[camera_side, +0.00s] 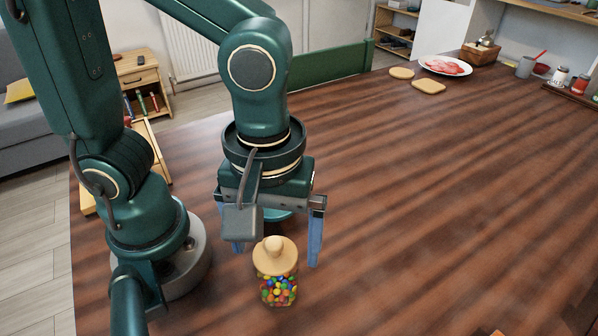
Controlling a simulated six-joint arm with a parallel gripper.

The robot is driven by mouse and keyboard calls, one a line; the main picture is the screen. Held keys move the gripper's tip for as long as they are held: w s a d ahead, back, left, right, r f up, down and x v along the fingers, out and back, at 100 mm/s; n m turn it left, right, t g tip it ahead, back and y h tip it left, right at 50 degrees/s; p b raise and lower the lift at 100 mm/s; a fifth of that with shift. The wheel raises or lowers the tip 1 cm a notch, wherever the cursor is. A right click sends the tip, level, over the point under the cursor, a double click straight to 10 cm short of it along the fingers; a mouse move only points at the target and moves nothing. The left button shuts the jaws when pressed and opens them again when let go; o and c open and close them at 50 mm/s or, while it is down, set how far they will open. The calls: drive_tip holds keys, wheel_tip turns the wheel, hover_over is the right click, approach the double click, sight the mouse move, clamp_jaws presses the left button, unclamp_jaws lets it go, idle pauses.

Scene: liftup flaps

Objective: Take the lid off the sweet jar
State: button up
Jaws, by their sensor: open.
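The sweet jar (279,291) stands upright on the wooden table, clear-walled and filled with several coloured sweets. Its tan lid (275,258), with a round knob on top, sits on the jar. My gripper (279,256) points down above the jar, with its blue fingers spread wide apart. One finger shows to the left of the lid and the other to its right. Neither finger visibly touches the lid, and nothing is held. The exact height of the fingertips against the knob is hard to tell from this angle.
Bread slices (428,86), a white plate of sliced meat (445,65) and a wooden box (480,53) lie at the far end. Small jars and a grey cup (525,67) stand at the far right. The table (440,190) right of the jar is clear.

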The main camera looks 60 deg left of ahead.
drive_tip(key=c, duration=1.3)
drive_tip(key=shift+c, duration=0.2)
drive_tip(key=shift+r, duration=0.15)
